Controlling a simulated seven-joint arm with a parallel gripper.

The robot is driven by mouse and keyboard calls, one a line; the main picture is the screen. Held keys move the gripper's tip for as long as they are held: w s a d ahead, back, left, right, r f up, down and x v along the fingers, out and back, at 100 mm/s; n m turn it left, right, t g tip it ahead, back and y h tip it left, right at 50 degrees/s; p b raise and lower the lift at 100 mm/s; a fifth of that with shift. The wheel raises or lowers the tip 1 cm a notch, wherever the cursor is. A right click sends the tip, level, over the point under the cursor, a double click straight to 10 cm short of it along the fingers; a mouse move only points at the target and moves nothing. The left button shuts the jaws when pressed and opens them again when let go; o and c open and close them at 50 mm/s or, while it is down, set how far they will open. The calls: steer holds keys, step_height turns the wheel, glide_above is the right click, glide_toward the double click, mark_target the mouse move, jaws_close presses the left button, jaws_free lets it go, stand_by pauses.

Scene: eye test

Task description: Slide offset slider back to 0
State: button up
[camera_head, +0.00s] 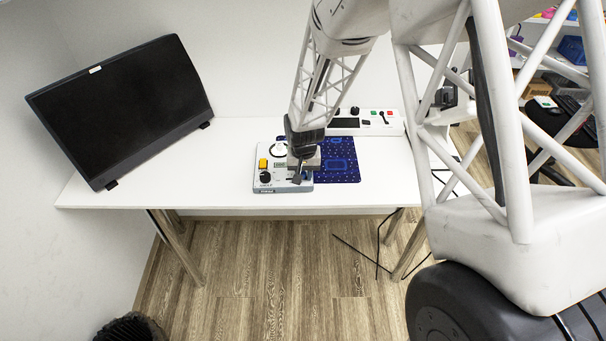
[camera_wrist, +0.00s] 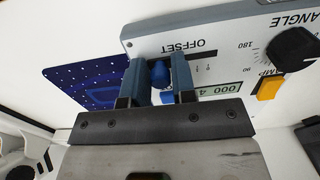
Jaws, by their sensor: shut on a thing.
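The control panel (camera_head: 280,186) is a pale box with a grey-blue edge near the table's front. In the wrist view the panel (camera_wrist: 222,52) shows upside down, with the word OFFSET beside the slider. The blue slider knob (camera_wrist: 160,74) stands between the two fingers of my gripper (camera_wrist: 158,66). My gripper is shut on this knob. In the head view my gripper (camera_head: 299,177) is over the panel's right part and hides the slider. The slider's scale is mostly covered, so its value cannot be read.
The panel has a black ANGLE dial (camera_wrist: 291,49), an orange button (camera_wrist: 269,88) and a small display (camera_wrist: 219,90). A dark blue patterned mat (camera_head: 345,172) lies to the right. A second panel (camera_head: 378,122) is behind, a black monitor (camera_head: 125,108) at left.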

mark_target(289, 179)
steer(key=shift+a, duration=2.35)
steer(key=o, duration=0.7)
steer(key=shift+r, duration=2.95)
steer(key=shift+s+r, duration=0.1)
